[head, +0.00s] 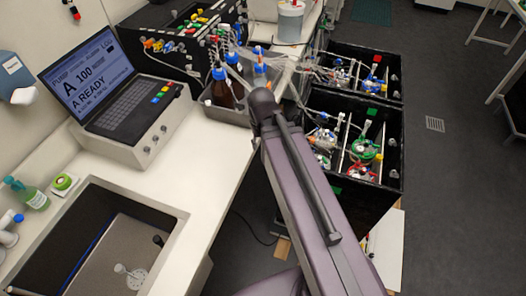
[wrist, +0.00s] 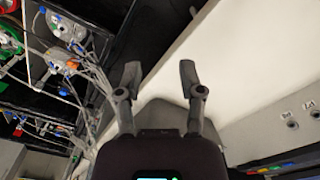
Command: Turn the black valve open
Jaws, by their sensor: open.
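My gripper (wrist: 160,80) is open in the wrist view, its two dark fingers apart with nothing between them. The white bench and a grey surface show beyond the fingers. In the head view my arm hides the gripper. I cannot pick out the black valve for certain. A small black knob (head: 158,240) stands in the recessed basin (head: 182,213) at lower left of the head view, near a pale round fitting (head: 135,278). My gripper is far from that knob.
A laptop-like console (head: 125,95) sits on the white bench. Black open boxes (head: 345,195) with tubing and vessels stand right of my arm. The bench front between console and basin is clear.

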